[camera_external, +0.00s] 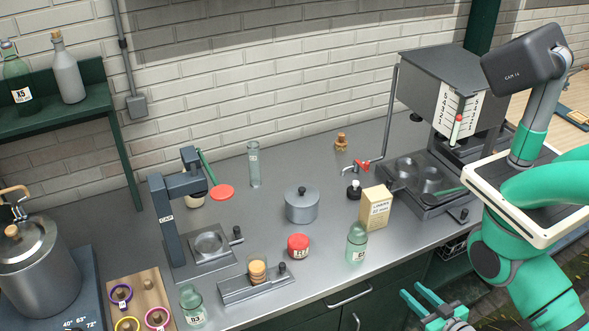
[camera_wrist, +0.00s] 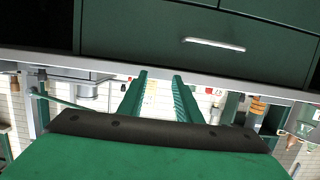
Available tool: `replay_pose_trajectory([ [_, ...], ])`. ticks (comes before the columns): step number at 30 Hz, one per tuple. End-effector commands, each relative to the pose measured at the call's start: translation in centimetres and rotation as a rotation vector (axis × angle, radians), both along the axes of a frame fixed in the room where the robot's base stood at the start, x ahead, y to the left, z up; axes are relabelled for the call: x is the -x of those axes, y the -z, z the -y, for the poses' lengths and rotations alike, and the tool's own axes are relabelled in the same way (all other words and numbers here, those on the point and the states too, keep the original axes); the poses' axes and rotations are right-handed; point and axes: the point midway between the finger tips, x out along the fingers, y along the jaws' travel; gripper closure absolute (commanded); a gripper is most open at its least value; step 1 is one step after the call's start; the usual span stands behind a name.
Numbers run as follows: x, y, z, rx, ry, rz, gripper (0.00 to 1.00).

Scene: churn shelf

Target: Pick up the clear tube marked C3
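The clear tube (camera_external: 254,165) is tall, thin and upright at the back of the steel counter, near the brick wall. It has a small pale label near its top, too small to read for certain. My gripper (camera_external: 411,289) is low in front of the counter at the lower right, far from the tube. In the wrist view my gripper (camera_wrist: 160,75) has its two green fingers apart with nothing held between them. I cannot make out the tube in the wrist view.
A grey lidded pot (camera_external: 302,206), a red-lidded jar (camera_external: 299,247), a carton (camera_external: 376,208) and a green bottle (camera_external: 357,243) stand between my gripper and the tube. A dark press (camera_external: 167,225) stands left of the tube. A drawer front (camera_wrist: 200,25) faces the wrist camera.

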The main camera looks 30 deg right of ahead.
Motion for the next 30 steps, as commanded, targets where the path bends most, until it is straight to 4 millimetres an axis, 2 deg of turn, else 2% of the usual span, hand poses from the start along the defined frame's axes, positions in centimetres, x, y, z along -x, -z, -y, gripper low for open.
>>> replay_pose_trajectory([
  [9,0.0,0.0,0.0,0.0,0.0,0.0,0.69],
  [12,0.0,0.0,0.0,0.0,0.0,0.0,0.49],
  [21,-0.2,-0.1,0.0,0.003,-0.005,0.006,0.49],
  [23,-0.7,-0.4,-0.1,0.013,-0.02,0.025,0.49],
  [26,-2.5,-1.6,-0.6,0.051,-0.073,0.097,0.49],
  [30,-6.4,-4.8,-2.3,0.128,-0.191,0.271,0.49],
])
